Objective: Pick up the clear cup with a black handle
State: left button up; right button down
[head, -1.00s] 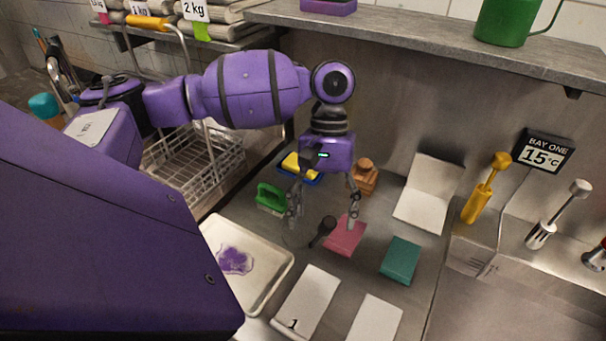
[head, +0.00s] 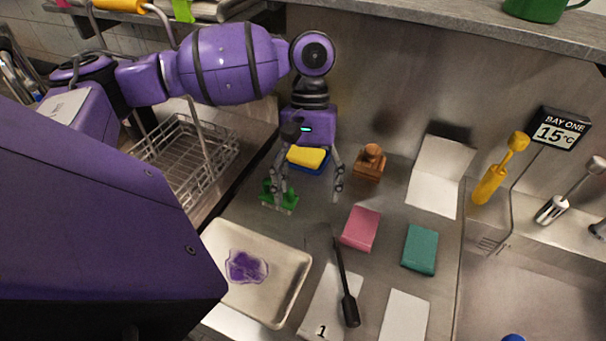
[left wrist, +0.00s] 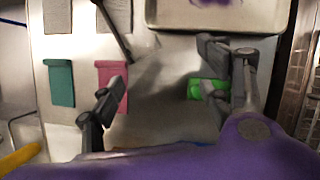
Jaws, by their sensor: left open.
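The black handle (head: 350,308) of the clear cup lies over a white card at the front of the steel counter, its thin shaft running back toward my left gripper. The handle also shows at the top of the left wrist view (left wrist: 114,32). The clear bowl of the cup is hard to make out against the steel; I cannot tell its exact outline. My left gripper (head: 310,198) is open above the counter, behind the handle, with its fingers spread wide. In the left wrist view the two fingers (left wrist: 160,66) stand apart with nothing visible held. My right gripper is not in view.
A pink block (head: 361,228) and a teal block (head: 419,249) lie right of the handle. A tray with a purple stain (head: 296,262) is left of it. A green brush (head: 283,198), yellow sponge (head: 307,157) and brown stamp (head: 370,162) are near my gripper. A wire rack (head: 185,165) stands left.

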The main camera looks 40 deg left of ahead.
pick_arm(q)
jog(key=b+x, duration=0.1)
jog(key=x, duration=0.1)
jog(key=shift+f, duration=0.4)
jog(key=shift+s+d+f+b, duration=0.25)
jog(key=shift+d+f+b, duration=0.25)
jog(key=shift+f+b, duration=0.3)
jog(key=b+x, duration=0.3)
jog(key=shift+a, duration=0.15)
jog(key=shift+s+f, duration=0.1)
jog(key=shift+c, duration=0.9)
jog(key=c, duration=0.9)
jog(key=shift+c, duration=0.5)
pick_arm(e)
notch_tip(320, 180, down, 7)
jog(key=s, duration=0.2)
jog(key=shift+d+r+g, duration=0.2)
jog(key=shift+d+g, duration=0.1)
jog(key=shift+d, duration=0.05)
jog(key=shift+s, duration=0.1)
